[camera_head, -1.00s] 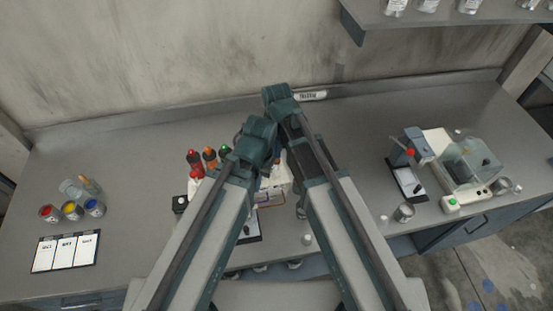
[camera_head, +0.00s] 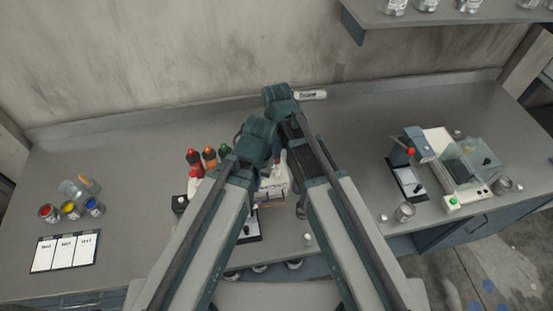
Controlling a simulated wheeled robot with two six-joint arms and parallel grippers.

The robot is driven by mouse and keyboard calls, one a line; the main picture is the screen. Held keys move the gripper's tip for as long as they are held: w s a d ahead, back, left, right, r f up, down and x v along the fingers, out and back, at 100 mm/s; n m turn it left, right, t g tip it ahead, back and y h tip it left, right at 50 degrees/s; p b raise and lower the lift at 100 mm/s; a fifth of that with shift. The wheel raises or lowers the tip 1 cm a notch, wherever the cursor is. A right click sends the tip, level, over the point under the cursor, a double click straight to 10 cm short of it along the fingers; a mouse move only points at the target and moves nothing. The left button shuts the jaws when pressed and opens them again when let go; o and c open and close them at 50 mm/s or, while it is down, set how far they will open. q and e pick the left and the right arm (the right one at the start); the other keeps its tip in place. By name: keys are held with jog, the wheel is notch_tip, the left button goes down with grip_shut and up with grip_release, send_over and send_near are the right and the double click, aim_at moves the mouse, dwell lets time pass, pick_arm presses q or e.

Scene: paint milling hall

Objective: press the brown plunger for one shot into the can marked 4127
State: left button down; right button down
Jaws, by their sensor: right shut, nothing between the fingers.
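My arms cover the rest of this rack (camera_head: 272,196), and I cannot pick out the brown plunger. No can marked 4127 can be read; the area under the rack is mostly hidden. My right gripper (camera_head: 300,209) shows only in small part beside the rack's right side; it is shut and empty. My left gripper is hidden behind my left arm.
Paint pots, red (camera_head: 47,212), yellow (camera_head: 69,209) and blue (camera_head: 94,207), stand at left behind a card board (camera_head: 65,252). A shelf (camera_head: 440,14) overhangs at upper right.

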jog(key=shift+f+b, duration=1.55)
jog(key=shift+f, duration=0.1)
jog(key=shift+r, duration=0.1)
jog(key=shift+r+p, duration=1.75)
jog(key=shift+p, duration=0.1)
jog(key=shift+r, duration=0.1)
notch_tip(320, 180, up, 5)
jog(key=p, duration=0.5)
